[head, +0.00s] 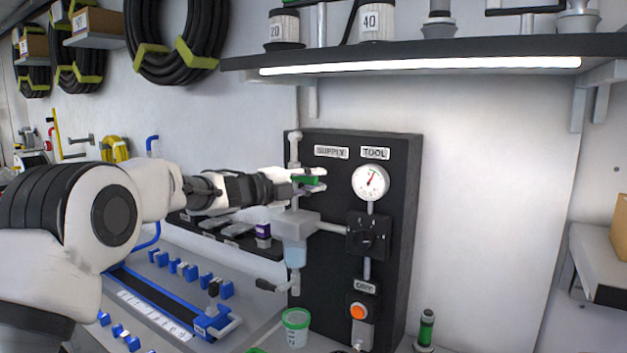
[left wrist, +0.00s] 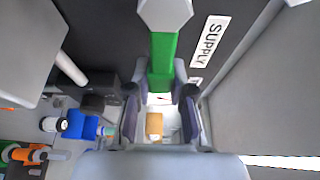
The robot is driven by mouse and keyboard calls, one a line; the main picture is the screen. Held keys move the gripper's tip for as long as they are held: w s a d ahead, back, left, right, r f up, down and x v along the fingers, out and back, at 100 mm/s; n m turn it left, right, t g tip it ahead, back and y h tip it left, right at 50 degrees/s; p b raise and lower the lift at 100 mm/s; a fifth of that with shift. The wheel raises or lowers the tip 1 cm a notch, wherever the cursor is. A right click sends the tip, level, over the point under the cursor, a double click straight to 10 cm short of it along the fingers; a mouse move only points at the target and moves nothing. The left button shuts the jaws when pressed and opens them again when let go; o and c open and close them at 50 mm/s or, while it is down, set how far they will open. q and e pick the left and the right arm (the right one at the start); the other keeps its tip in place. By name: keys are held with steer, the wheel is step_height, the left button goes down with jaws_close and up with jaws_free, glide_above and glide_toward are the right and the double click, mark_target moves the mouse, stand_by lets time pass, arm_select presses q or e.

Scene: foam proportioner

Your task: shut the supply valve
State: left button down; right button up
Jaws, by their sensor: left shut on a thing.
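The supply valve has a green handle (head: 312,181) on the grey vertical pipe (head: 295,150) below the SUPPLY label (head: 331,152). In the head view the green handle lies roughly level, across the line of the pipe. My left gripper (head: 314,180) is shut on it. In the left wrist view the green handle (left wrist: 163,57) runs from a light grey fitting (left wrist: 165,12) down between the fingers of my left gripper (left wrist: 160,98). The SUPPLY label (left wrist: 209,42) shows beside it. The fingers hide part of the handle and valve body. My right gripper is not in view.
The black panel (head: 400,230) also bears a gauge (head: 370,182), a black regulator (head: 368,235) and an orange button (head: 358,312). A grey filter unit with a clear bowl (head: 295,257) sits below the handle. A lit shelf (head: 420,66) hangs above.

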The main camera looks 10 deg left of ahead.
arm_select(q)
steer(key=shift+f, duration=0.15)
steer(key=c, duration=1)
jaws_free()
steer(key=v, duration=1.2)
